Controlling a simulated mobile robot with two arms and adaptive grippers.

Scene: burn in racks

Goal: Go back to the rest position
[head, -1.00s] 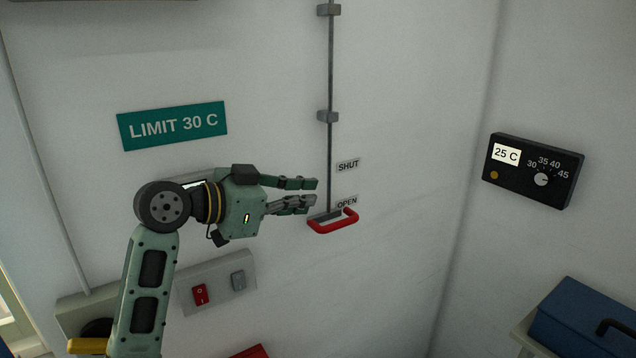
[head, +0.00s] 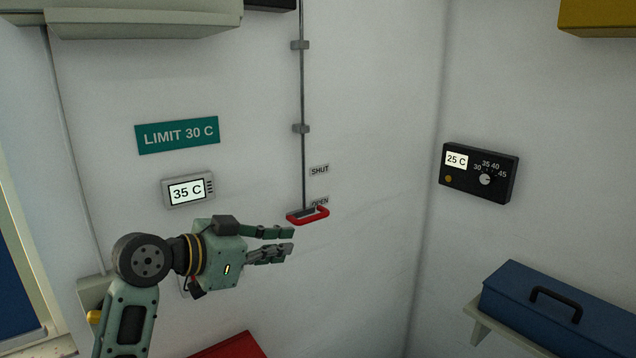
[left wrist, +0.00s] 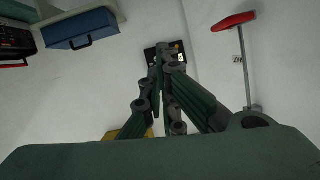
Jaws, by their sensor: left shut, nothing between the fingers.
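My left gripper (head: 293,240) is in the lower left middle of the head view, in front of the wall and just below the red handle (head: 308,215) of a vertical rod. It is apart from the handle in the picture and holds nothing. In the left wrist view the fingers of my left gripper (left wrist: 165,65) come together at their tips, and the red handle (left wrist: 234,21) shows to the upper right, clear of the fingers. The handle is at the OPEN label, below SHUT. My right gripper is not in view.
A grey display (head: 188,190) reads 35 C under a teal LIMIT 30 C sign (head: 177,135). A black dial box (head: 479,173) reading 25 C is on the right wall. A blue case (head: 560,310) rests on a shelf at lower right. A red object (head: 235,347) shows at the bottom.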

